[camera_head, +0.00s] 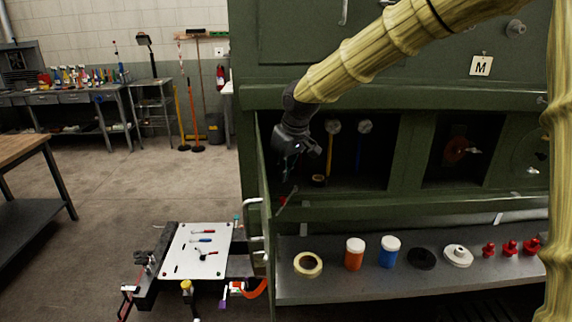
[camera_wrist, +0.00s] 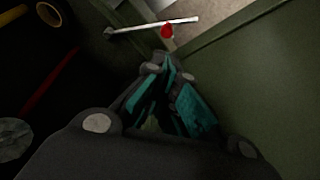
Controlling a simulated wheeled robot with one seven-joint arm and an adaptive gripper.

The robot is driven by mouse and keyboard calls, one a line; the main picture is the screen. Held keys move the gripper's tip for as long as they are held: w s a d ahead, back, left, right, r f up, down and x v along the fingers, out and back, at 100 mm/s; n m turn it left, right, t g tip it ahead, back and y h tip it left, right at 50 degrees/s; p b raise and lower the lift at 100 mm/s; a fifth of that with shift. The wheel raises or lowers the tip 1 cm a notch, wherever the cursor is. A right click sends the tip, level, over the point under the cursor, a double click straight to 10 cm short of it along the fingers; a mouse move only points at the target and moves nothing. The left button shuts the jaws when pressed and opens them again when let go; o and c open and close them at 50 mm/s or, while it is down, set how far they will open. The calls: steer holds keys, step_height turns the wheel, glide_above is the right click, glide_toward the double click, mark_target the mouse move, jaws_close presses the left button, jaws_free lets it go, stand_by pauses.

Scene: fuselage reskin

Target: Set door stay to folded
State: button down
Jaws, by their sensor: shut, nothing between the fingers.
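The door stay (camera_wrist: 130,28) shows in the wrist view as a thin pale bar with a red knob (camera_wrist: 168,31), spanning the corner by the open green door (camera_wrist: 255,75). In the head view a small red-tipped piece, likely the same stay (camera_head: 287,198), sits at the lower left of the open bay, beside the edge-on door (camera_head: 264,195). My gripper (camera_head: 287,172) is in the bay's left opening, above the stay. In the wrist view my gripper (camera_wrist: 172,72) has its teal-padded fingers together and empty, pointing toward the knob and apart from it.
A shelf (camera_head: 400,288) below the bay holds a tape roll (camera_head: 308,264), orange and blue jars, discs and red pieces. Inside the bay are hanging tools (camera_head: 360,145) and a roll (camera_head: 319,180). A tool cart (camera_head: 190,265) stands left of the door.

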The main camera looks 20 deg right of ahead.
steer(key=p+x, duration=0.2)
steer(key=x, duration=0.4)
steer(key=shift+f, duration=0.4)
steer(key=shift+d, duration=0.1)
